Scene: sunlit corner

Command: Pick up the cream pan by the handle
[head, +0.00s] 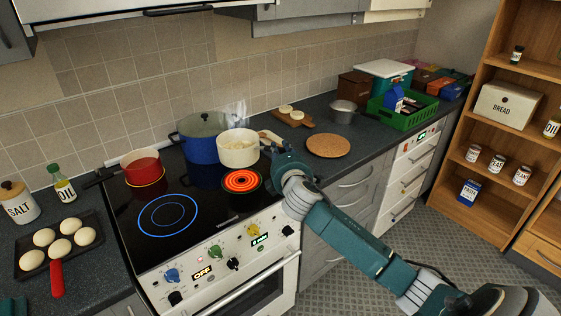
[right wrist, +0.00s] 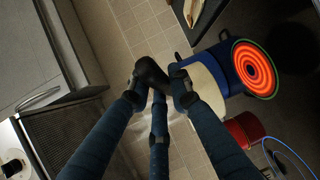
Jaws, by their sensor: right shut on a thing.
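The cream pan (head: 238,152) has pale contents and sits in front of the blue pot (head: 203,136), overlapping it in the head view. Its base shows clear of the glowing red ring (head: 242,181), and it appears raised over the hob. My right gripper (head: 272,149) is at the pan's right side, shut on its handle, which the fingers mostly hide. In the right wrist view the fingers (right wrist: 164,82) come together beside the cream pan (right wrist: 206,86). My left gripper is not in view.
A red pan (head: 141,167) stands at the hob's left. A tray of buns (head: 90,258) with a red handle lies left of the stove. A round cork mat (head: 328,146), a small metal pot (head: 343,112) and a green crate (head: 402,119) are on the right counter.

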